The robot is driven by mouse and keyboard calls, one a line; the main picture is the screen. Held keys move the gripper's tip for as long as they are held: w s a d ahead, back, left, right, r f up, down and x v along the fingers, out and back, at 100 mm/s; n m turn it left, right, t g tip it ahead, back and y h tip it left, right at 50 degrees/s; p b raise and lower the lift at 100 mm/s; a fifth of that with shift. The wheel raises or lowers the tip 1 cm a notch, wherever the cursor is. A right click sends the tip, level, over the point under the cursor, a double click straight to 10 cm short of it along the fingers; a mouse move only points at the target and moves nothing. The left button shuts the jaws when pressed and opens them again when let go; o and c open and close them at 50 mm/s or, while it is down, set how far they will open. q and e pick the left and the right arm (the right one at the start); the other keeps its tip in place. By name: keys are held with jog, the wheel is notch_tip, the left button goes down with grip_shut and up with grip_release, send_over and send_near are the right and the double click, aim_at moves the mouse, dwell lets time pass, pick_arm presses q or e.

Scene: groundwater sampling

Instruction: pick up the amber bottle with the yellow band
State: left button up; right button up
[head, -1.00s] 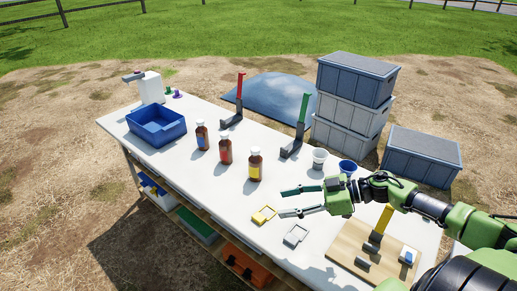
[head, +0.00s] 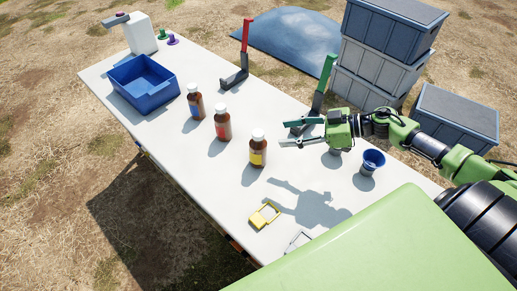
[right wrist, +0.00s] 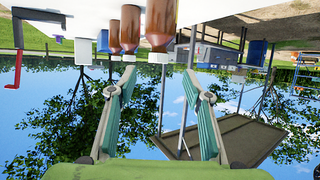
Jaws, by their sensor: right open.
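The amber bottle with the yellow band (head: 258,154) stands upright on the white table (head: 205,178), its white cap on top. In the head view my right gripper (head: 284,133) is open and empty, to the right of this bottle, its fingers pointing left toward it. In the right wrist view, which is upside down, amber bottles hang from the top edge; the largest (right wrist: 159,25) lies ahead between the open fingers (right wrist: 160,72). Its band does not show there. My left gripper is not in view.
Amber bottles with a red band (head: 222,128) and a blue band (head: 195,105) stand to the left. A blue tub (head: 143,85), red (head: 245,45) and green (head: 328,75) upright holders, a blue cup (head: 371,163) and a yellow clip (head: 262,216) are also on the table.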

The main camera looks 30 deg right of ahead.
aim_at(258, 132)
jog(key=p+x, duration=0.1)
jog(key=x, duration=0.8)
jog(key=shift+w+a+r+p, duration=0.1)
jog(key=shift+w+a+p, duration=0.15)
jog(key=shift+w+p, duration=0.15)
jog(key=shift+w+a+f, duration=0.1)
jog(key=shift+a+f, duration=0.1)
jog(key=shift+a, duration=0.05)
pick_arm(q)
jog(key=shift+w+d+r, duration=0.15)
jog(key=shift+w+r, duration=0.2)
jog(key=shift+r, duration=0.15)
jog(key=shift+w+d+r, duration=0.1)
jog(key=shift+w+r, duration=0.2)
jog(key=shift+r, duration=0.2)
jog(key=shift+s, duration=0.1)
pick_arm(e)
grip_shut()
